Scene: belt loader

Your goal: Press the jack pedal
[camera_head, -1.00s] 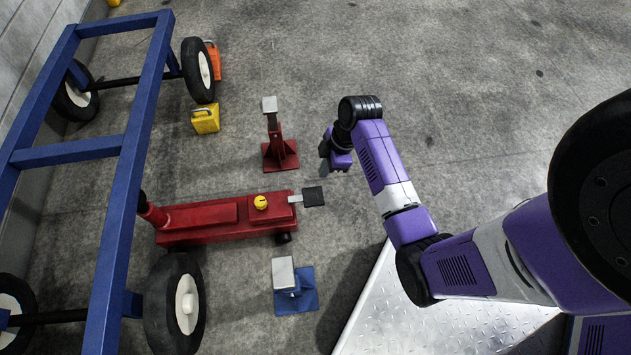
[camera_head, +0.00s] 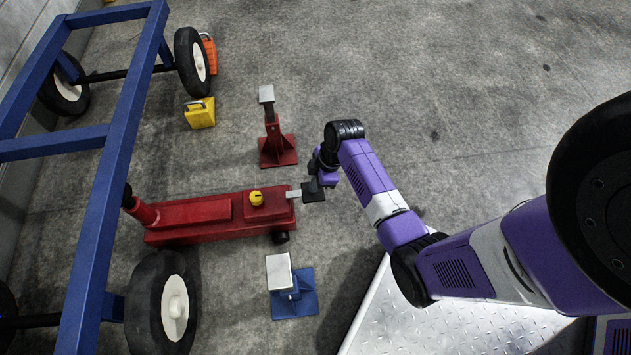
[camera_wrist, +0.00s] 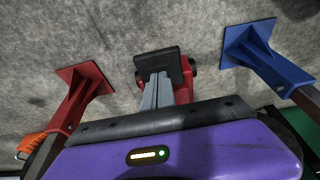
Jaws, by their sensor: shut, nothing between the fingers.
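The red floor jack (camera_head: 190,217) lies under the blue frame's edge, with a yellow knob (camera_head: 256,197) on top. Its black pedal (camera_head: 313,192) sticks out on a grey bar at its right end. My gripper (camera_head: 316,182) is at the pedal, with its fingers over or just beside the pedal's upper edge. In the wrist view, the grey fingers of my gripper (camera_wrist: 156,92) are together and empty. They point at the black pedal (camera_wrist: 160,63), which is just ahead of and partly behind them. I cannot tell whether they touch it.
A red jack stand (camera_head: 278,147) is above the jack and a blue jack stand (camera_head: 292,295) below it. The blue wheeled frame (camera_head: 104,215) fills the left. Yellow (camera_head: 200,116) and orange (camera_head: 209,56) chocks sit by a wheel. Bare floor lies at upper right.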

